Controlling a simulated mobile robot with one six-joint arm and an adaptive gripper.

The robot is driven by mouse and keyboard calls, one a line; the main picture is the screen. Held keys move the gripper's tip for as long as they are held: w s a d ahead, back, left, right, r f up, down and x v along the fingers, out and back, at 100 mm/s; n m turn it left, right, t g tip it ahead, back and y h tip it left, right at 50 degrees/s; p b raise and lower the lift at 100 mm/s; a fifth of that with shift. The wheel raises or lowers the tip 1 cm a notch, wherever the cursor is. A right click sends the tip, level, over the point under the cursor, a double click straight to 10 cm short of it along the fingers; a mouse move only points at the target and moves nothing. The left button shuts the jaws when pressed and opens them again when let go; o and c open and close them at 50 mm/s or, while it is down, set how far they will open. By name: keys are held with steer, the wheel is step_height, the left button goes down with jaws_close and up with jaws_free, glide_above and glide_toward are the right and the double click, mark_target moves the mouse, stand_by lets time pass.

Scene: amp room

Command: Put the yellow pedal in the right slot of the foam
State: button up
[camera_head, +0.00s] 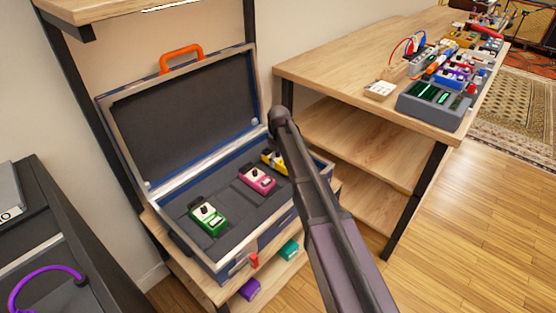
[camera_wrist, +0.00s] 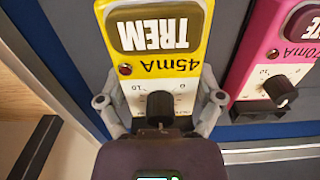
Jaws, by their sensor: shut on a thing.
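The yellow pedal (camera_wrist: 160,70), marked TREM and 45mA with a black knob, is between the two fingers of my gripper (camera_wrist: 160,108) in the wrist view. The gripper is shut on it. In the head view the yellow pedal (camera_head: 267,158) shows partly behind my arm, at the right end of the foam (camera_head: 235,184) in the open case. I cannot tell whether it sits down in its slot or is held just above it. My gripper is hidden behind my arm in the head view.
A pink pedal (camera_head: 257,178) sits in the foam's middle and a green pedal (camera_head: 208,216) at its left. The pink pedal is close beside the yellow one in the wrist view (camera_wrist: 280,60). The case lid (camera_head: 185,110) stands open behind. A wooden table (camera_head: 320,72) stands to the right.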

steer(key=shift+f+b, duration=0.8)
steer(key=shift+b, duration=0.05)
stand_by(1.5)
steer(key=shift+s+d+f, duration=0.1)
steer(key=shift+f, duration=0.05)
stand_by(0.9)
steer(key=o, duration=1.1)
steer(key=shift+c, duration=0.2)
steer(key=shift+r, duration=0.2)
steer(key=shift+r+p, duration=3.35)
steer(key=shift+p, duration=0.05)
